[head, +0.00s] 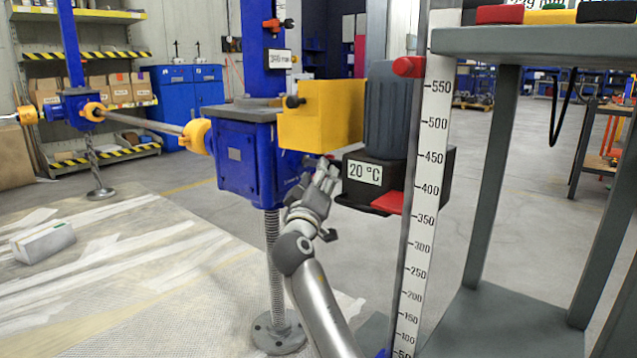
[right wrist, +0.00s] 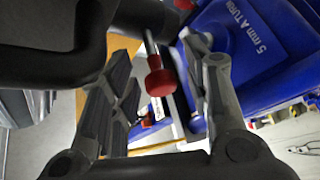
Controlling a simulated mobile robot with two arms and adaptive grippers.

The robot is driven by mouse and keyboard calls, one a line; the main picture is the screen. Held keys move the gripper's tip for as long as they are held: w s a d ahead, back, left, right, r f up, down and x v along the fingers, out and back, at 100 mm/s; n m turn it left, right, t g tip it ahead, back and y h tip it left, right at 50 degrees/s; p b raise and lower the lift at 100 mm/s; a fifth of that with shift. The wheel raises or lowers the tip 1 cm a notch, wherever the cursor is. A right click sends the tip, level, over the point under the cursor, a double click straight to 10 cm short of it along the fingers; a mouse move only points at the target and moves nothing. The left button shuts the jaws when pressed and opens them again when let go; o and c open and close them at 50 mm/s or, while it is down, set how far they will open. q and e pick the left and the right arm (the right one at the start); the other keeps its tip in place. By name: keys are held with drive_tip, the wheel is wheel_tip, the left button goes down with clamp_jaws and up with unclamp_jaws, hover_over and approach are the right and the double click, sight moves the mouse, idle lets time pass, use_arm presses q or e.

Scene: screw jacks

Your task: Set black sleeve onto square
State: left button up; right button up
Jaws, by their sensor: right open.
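Red (head: 500,14), yellow (head: 551,15) and black (head: 606,11) pieces stand on the grey table, cut off by the head view's top edge. The black one may be the sleeve; I cannot tell. My right gripper (head: 326,178) is below the yellow box (head: 322,112), beside the blue jack gearbox (head: 246,155). In the right wrist view my right gripper (right wrist: 160,58) is open. A metal rod with a red knob (right wrist: 160,82) shows between its fingers; contact cannot be told. A blue housing (right wrist: 255,50) lies behind. I cannot make out a square end. My left gripper is out of view.
A grey motor (head: 390,110) with a black 20 °C base and a scale post (head: 428,180) stand right of my gripper. The grey table (head: 540,40) is at the right. A second blue jack (head: 78,104) stands at the left, joined by a shaft (head: 145,124).

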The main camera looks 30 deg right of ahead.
drive_tip(key=shift+c, duration=0.2)
clamp_jaws()
